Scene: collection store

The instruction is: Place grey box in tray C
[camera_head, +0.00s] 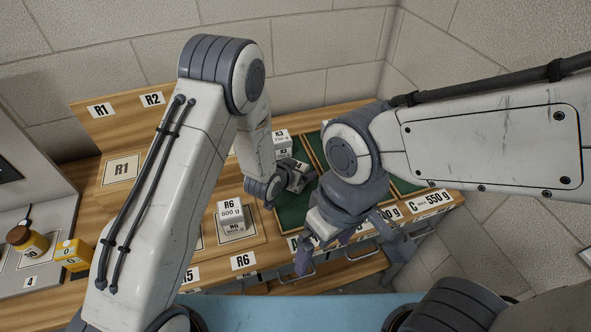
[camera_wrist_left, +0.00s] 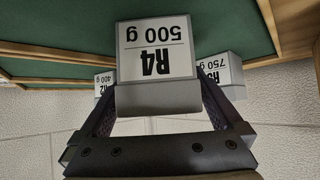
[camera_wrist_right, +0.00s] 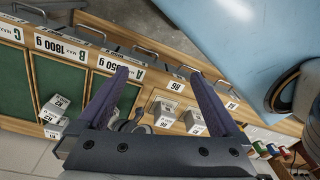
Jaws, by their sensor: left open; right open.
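A grey box labelled R4 500 g (camera_wrist_left: 155,55) is between the open fingers of my left gripper (camera_wrist_left: 157,105); contact is unclear. In the head view my left gripper (camera_head: 284,186) is beside this box (camera_head: 299,177), over the green trays. Tray C (camera_head: 402,187) is the green one at the right end, partly hidden by my right arm; its label reads C 550 g (camera_head: 430,202). It also shows at the left edge of the right wrist view (camera_wrist_right: 12,75). My right gripper (camera_wrist_right: 163,90) is open and empty, in front of the trays' label edge.
Other grey boxes are R3 (camera_head: 281,140), R6 (camera_head: 230,213) on its pad, and R2 (camera_wrist_left: 104,83). Tray B (camera_wrist_right: 55,80) lies beside tray C. Drawer handles (camera_head: 360,251) line the front.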

